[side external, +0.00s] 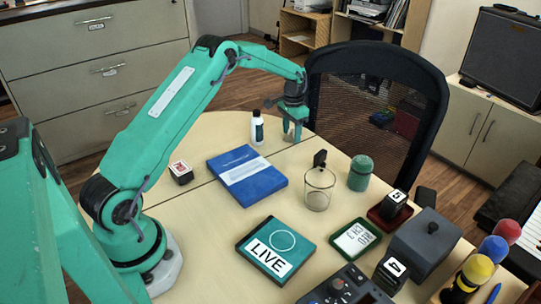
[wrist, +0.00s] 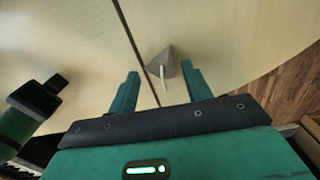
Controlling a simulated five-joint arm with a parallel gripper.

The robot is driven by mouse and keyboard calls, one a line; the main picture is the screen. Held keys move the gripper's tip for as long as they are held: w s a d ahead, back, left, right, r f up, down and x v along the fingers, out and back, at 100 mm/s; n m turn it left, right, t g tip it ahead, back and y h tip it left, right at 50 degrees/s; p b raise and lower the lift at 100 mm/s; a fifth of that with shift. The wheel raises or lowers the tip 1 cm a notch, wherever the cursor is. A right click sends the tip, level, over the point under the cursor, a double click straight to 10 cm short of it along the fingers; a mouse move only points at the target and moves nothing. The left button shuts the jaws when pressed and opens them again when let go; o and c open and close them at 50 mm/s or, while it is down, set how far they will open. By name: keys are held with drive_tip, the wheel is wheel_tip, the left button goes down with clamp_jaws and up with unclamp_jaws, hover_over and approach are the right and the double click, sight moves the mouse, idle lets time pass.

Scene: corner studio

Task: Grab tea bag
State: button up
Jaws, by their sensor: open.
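The tea bag (wrist: 164,58) shows in the wrist view as a small grey pyramid with a pale strip or string. It rests on the pale table beside a dark seam line. My gripper (wrist: 160,72) is open, with one green finger on either side of the tea bag's near end; the tea bag lies at about the level of the fingertips, and I see no clear contact. In the side view my gripper (side external: 291,133) points down near the table's far edge, and its fingers mostly hide the tea bag there.
A white bottle (side external: 257,128) stands just left of my gripper. A black mesh chair (side external: 375,100) is close on the right, beyond the table edge.

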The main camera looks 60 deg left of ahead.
sight(292, 133)
drive_tip(key=shift+c, duration=0.2)
clamp_jaws()
drive_tip(key=shift+r, duration=0.1)
idle(0.5)
drive_tip(key=shift+r, duration=0.45)
wheel_tip(292, 133, up, 3)
drive_tip(key=shift+r, duration=0.15)
drive_tip(key=s+d+r, duration=0.2)
drive_tip(key=d+r, duration=0.4)
drive_tip(key=d, duration=0.5)
drive_tip(key=shift+s+d+r, duration=0.2)
drive_tip(key=shift+s+r, duration=0.05)
drive_tip(key=shift+r, duration=0.05)
